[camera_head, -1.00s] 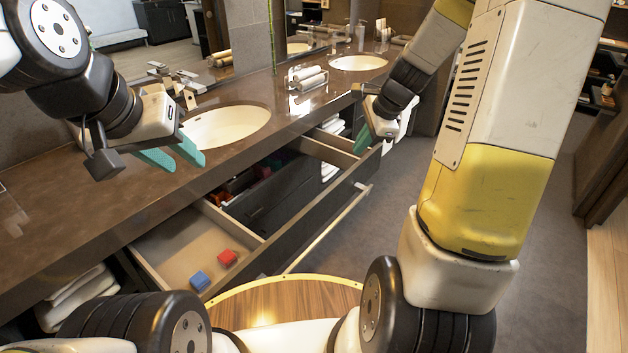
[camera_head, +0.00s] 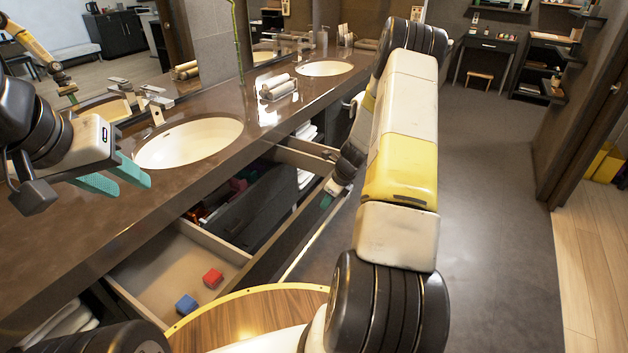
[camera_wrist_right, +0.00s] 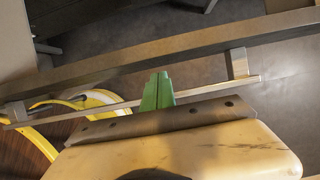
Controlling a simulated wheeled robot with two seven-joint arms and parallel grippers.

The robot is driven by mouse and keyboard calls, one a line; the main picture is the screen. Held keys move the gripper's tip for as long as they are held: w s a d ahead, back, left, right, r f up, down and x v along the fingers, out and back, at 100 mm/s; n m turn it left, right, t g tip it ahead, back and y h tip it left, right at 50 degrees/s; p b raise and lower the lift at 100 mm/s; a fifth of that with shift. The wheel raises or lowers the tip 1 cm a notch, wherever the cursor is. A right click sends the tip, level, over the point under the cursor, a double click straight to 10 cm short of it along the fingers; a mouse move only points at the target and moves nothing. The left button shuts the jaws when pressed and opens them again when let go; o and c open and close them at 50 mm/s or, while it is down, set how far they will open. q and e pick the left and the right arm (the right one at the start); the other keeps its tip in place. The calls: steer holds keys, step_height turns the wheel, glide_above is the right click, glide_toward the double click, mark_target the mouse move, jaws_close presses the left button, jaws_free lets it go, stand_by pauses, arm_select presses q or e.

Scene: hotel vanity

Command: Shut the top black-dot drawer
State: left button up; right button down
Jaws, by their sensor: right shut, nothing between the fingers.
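An open drawer stands out from the vanity; its tan floor (camera_head: 150,280) holds a red cube and a blue cube at the near end. Its long dark front carries a pale bar handle, which also shows in the right wrist view (camera_wrist_right: 245,85). I cannot make out a black dot. My right gripper (camera_head: 326,200) is beside the outer face of the drawer front near its far end. In the right wrist view its green fingers (camera_wrist_right: 158,90) are shut and empty, overlapping the handle bar; contact is unclear. My left gripper (camera_head: 115,178) is open and empty above the counter.
The brown counter (camera_head: 95,225) has two white basins, the nearer one (camera_head: 190,142) beyond my left gripper. A round wooden top with a yellow rim (camera_head: 250,312) is close to the drawer front. The grey floor at right is clear.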

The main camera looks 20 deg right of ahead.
steer(key=shift+x, duration=1.5)
